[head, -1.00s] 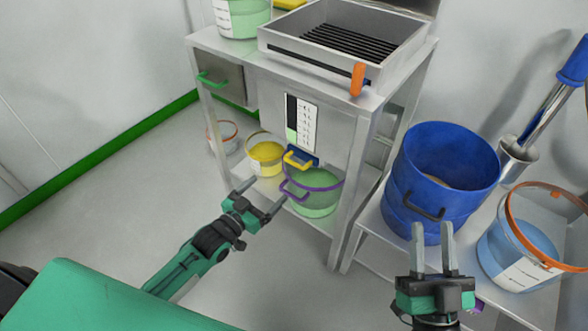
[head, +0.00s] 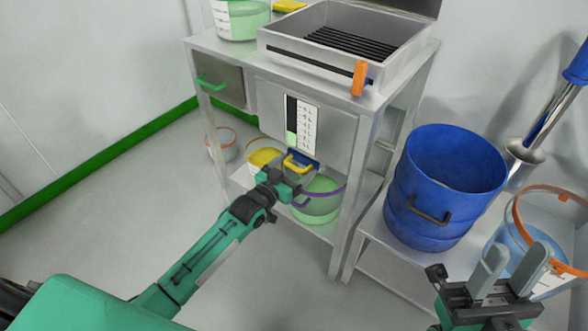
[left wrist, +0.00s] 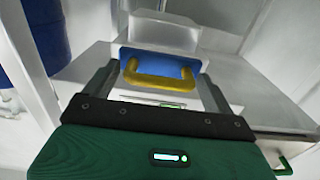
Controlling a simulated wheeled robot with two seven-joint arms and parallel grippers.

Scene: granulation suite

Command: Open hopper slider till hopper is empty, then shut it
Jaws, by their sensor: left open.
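The steel hopper (head: 330,125) has a grated tray (head: 290,60) on top and a level gauge (head: 301,122), dark above and pale green at its lower end. Below is the blue slider (head: 313,160) with a yellow handle (head: 298,165); the handle also shows in the left wrist view (left wrist: 160,87). My left gripper (head: 286,174) is open just in front of the handle, its fingers on either side in the wrist view (left wrist: 155,88). Contact cannot be told. A green tub (head: 320,207) with a purple rim is under the slider, partly hidden. My right gripper (head: 510,265) is open and empty.
A blue drum (head: 440,190) stands on a low bench at right, beside an orange-rimmed tub (head: 545,235). A yellow tub (head: 262,157) sits on the hopper stand's lower shelf. An orange handle (head: 358,78) is at the tray's front. The floor at left is clear.

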